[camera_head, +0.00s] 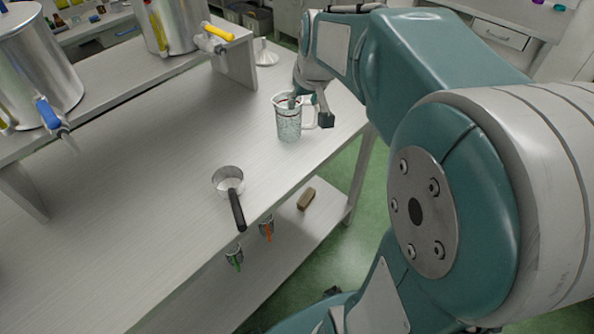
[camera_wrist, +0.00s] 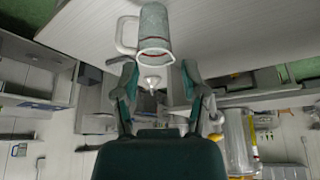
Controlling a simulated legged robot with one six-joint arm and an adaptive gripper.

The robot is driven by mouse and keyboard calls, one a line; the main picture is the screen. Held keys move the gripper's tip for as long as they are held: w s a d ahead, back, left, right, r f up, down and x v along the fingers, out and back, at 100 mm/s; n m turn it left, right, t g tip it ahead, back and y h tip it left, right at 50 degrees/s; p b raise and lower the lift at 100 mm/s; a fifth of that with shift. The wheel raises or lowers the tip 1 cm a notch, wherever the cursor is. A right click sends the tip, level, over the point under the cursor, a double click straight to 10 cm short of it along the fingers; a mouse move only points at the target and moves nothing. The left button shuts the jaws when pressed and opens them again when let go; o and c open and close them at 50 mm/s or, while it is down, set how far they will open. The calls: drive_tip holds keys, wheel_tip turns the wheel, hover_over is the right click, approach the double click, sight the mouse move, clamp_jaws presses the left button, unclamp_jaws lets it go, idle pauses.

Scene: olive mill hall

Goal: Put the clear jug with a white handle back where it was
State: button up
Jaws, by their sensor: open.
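The clear jug with a white handle (camera_head: 289,123) stands upright on the steel bench (camera_head: 150,200), near its right-hand edge. Its handle is on the right in the head view. In the wrist view the jug (camera_wrist: 154,28) appears at the top, upside down in the picture, with its handle to the left. My gripper (camera_head: 308,107) is at the jug's rim and handle in the head view, partly overlapping it. In the wrist view my gripper (camera_wrist: 157,68) has its fingers spread, with the jug beyond the fingertips and nothing held between them. Contact cannot be told.
A small saucepan (camera_head: 228,180) with a black handle lies nearer on the bench. A metal funnel (camera_head: 264,56) stands behind the jug. Steel tanks with blue (camera_head: 47,113) and yellow (camera_head: 217,32) tap handles stand on a raised shelf. The bench's middle is clear.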

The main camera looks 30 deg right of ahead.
drive_tip(key=s+a, duration=0.6)
drive_tip(key=s, duration=0.3)
drive_tip(key=s+a+n, duration=0.1)
drive_tip(key=s+a, duration=0.5)
drive_tip(key=s, duration=0.4)
drive_tip(key=shift+f+n+t+y, duration=0.25)
drive_tip(key=shift+n+t+y, duration=0.05)
